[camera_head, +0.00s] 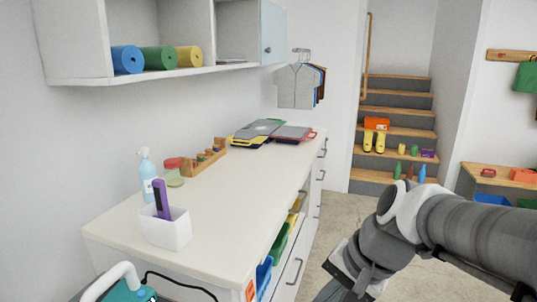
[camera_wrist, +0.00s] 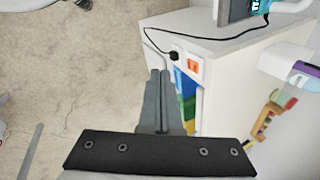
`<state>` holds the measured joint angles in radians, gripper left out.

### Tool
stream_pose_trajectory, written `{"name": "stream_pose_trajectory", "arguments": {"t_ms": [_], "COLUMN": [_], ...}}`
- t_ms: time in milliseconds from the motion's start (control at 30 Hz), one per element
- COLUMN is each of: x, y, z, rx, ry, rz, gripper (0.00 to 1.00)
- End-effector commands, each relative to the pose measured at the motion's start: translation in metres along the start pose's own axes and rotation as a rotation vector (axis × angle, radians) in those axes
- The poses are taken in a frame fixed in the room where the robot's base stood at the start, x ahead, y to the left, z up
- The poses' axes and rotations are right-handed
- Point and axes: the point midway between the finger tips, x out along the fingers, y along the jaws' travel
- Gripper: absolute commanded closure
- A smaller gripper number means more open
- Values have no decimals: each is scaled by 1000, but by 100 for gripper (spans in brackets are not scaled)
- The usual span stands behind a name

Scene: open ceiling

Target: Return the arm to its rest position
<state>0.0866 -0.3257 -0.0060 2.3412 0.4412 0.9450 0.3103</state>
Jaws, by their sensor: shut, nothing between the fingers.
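My gripper (camera_wrist: 158,74) shows in the wrist view with its two grey fingers together and nothing between them. It points over the floor, and the end of the white cabinet (camera_wrist: 205,50) lies just beyond and to the right in that view. In the head view my arm (camera_head: 440,225) reaches in from the right edge, bent down toward the bottom, beside the cabinet's drawer side. The fingertips cannot be made out in the head view.
The white counter (camera_head: 225,195) holds a white cup (camera_head: 165,230), a spray bottle (camera_head: 147,175) and folded items (camera_head: 270,131). Coloured bins (camera_head: 279,245) sit in its open side. A black cord (camera_wrist: 205,40) hangs at its end. Clear floor (camera_head: 335,205) leads to the stairs (camera_head: 395,120).

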Motion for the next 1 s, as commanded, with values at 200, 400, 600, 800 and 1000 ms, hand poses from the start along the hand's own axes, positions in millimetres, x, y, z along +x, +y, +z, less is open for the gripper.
{"name": "stream_pose_trajectory", "arguments": {"t_ms": [200,400,600,800,1000], "x": [-34,-57,-99,-141,-172], "y": [32,56,44,25,12], "z": [18,24,23,23,23], "rx": [-386,-652,-710,-707,-706], "ry": [178,310,333,332,332], "rz": [110,214,245,244,243], "gripper": [100,100,100,100,100]}}
